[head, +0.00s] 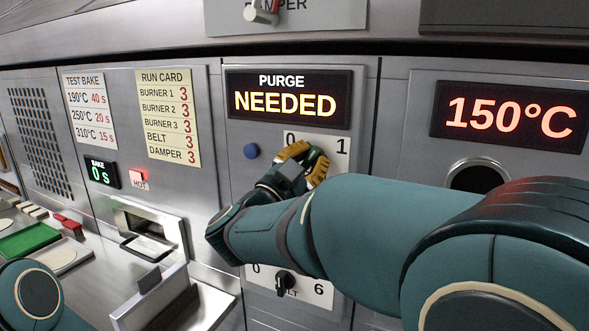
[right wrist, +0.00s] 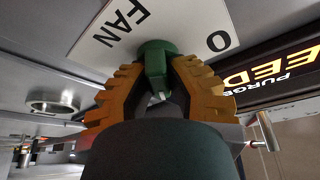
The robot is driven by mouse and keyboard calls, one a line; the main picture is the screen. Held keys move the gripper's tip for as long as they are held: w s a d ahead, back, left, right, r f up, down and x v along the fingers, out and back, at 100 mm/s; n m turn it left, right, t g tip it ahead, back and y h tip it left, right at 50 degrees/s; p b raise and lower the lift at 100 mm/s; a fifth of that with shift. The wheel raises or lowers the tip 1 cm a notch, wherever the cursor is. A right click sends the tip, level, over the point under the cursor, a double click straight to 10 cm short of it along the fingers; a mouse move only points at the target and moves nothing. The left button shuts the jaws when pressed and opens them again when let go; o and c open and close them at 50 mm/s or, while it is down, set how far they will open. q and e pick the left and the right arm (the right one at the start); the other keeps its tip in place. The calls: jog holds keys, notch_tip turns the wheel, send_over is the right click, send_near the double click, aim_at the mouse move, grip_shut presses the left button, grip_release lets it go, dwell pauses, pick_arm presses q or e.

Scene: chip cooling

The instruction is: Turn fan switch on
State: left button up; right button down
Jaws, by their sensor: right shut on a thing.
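The fan switch is a green knob (right wrist: 154,60) on a white plate marked FAN and 0 in the right wrist view. The same white plate (head: 322,140), marked 0 and 1, shows in the head view on the grey panel under the PURGE display. My right gripper (head: 306,163) is at this plate, and its yellow ridged fingers (right wrist: 160,85) are shut on the knob from both sides. In the head view the fingers mostly hide the knob. I cannot tell which number the knob points to. My left gripper is out of view; only part of my left arm shows at the lower left.
The PURGE display (head: 287,97) reads NEEDED. A blue button (head: 251,151) sits left of the fan plate. A lower dial (head: 286,284) lies under my right arm. A display (head: 511,117) reads 150°C above a round opening (head: 476,178). An open-fronted slot (head: 149,236) is at left.

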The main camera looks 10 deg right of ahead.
jog(key=shift+m+g+h+b, duration=0.3)
jog(key=shift+m+g+b, duration=0.3)
jog(key=shift+m, duration=0.7)
jog(key=shift+r, duration=0.1)
jog(key=c, duration=0.9)
grip_release()
jog(key=shift+c, duration=0.2)
jog(key=v, duration=1.2)
